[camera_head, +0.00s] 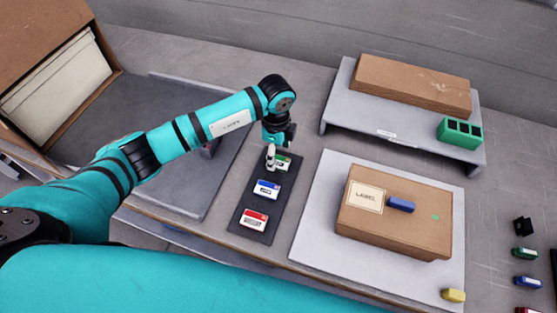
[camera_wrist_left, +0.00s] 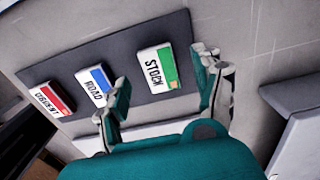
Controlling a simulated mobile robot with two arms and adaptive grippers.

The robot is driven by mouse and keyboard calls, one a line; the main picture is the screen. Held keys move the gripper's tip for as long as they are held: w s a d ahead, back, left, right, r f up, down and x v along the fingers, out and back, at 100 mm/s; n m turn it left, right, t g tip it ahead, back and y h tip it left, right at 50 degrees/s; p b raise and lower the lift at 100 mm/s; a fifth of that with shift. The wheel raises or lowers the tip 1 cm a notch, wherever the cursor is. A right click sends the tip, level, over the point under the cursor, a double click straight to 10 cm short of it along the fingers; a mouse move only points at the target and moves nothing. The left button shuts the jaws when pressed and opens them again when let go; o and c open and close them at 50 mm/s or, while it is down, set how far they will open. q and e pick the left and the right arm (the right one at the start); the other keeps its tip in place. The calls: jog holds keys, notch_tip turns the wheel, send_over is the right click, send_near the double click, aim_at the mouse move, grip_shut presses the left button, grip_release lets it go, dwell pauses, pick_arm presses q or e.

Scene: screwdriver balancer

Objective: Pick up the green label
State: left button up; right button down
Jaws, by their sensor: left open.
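The green label (camera_head: 284,162) is a small white block with a green band. It lies on the dark mat (camera_head: 287,190), at the mat's far end, partly hidden by my left gripper (camera_head: 277,158) in the head view. In the left wrist view the green label (camera_wrist_left: 158,68) reads "STOCK". There my left gripper (camera_wrist_left: 165,92) is open, with one finger on each side of the label in the picture. Whether the fingers touch it or are still above it I cannot tell. My right gripper is not in view.
A blue label (camera_head: 267,189) and a red label (camera_head: 254,219) lie on the same mat. A cardboard box (camera_head: 395,225) with a blue piece (camera_head: 401,204) on top stands on a light board to the right. A grey shelf (camera_head: 350,110) stands behind, holding a green holder (camera_head: 459,133).

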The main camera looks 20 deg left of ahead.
aim_at(277, 161)
pick_arm(q)
notch_tip(277, 161, down, 2)
jog(key=shift+s+d+f, duration=0.1)
jog(key=shift+d+f, duration=0.05)
jog(key=shift+f, duration=0.4)
jog(key=c, duration=0.9)
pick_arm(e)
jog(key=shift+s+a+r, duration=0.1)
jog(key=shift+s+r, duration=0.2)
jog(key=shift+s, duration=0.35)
pick_arm(q)
jog(key=shift+r, duration=0.15)
